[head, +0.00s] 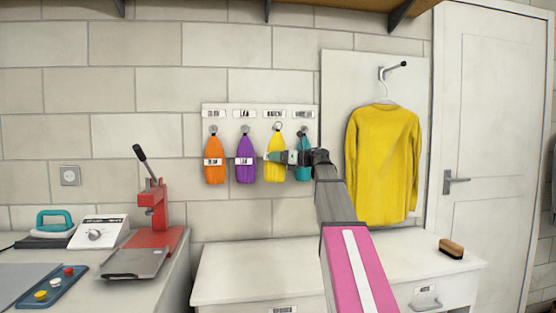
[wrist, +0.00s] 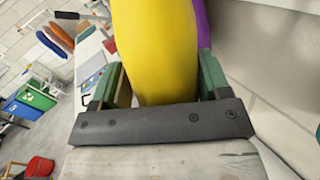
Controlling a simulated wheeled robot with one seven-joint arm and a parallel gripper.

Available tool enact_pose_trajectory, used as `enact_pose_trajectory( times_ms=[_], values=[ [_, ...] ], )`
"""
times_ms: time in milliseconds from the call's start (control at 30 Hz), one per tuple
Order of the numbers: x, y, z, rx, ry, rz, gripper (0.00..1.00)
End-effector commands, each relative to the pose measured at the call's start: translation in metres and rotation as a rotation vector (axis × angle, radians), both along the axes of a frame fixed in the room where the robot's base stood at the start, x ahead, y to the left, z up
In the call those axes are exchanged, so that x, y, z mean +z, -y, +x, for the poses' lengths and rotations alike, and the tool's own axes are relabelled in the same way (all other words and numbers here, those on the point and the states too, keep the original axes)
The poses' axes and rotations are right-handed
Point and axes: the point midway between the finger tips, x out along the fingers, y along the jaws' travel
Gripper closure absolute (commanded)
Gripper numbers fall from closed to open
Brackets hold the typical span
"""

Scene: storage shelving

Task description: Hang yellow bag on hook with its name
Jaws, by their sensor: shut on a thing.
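The yellow bag (head: 276,171) is at the third place of a white hook rack (head: 260,110), between a purple bag (head: 245,171) and a teal bag (head: 304,171). My gripper (head: 280,157) reaches in from the right and is shut on the yellow bag's middle. In the wrist view the yellow bag (wrist: 155,45) fills the space between the green fingers, with the purple bag (wrist: 201,25) behind it. A loop shows above the yellow bag near the third hook; whether it is over the hook is too small to tell. The name labels above are barely legible.
An orange bag (head: 214,171) hangs at the rack's left end. A yellow sweater (head: 382,165) hangs on a hanger to the right. A white cabinet (head: 255,270) stands below, with a brush (head: 451,249) on it. A red press (head: 155,225) stands at left.

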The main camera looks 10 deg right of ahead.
Motion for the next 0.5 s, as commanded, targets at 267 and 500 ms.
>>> enact_pose_trajectory(
  times_ms=[267, 500],
  values=[
    [-0.001, 0.0, 0.015, 0.0, 0.001, 0.002, 0.68],
    [-0.002, 0.0, 0.027, 0.0, 0.001, 0.002, 0.68]
  ],
)
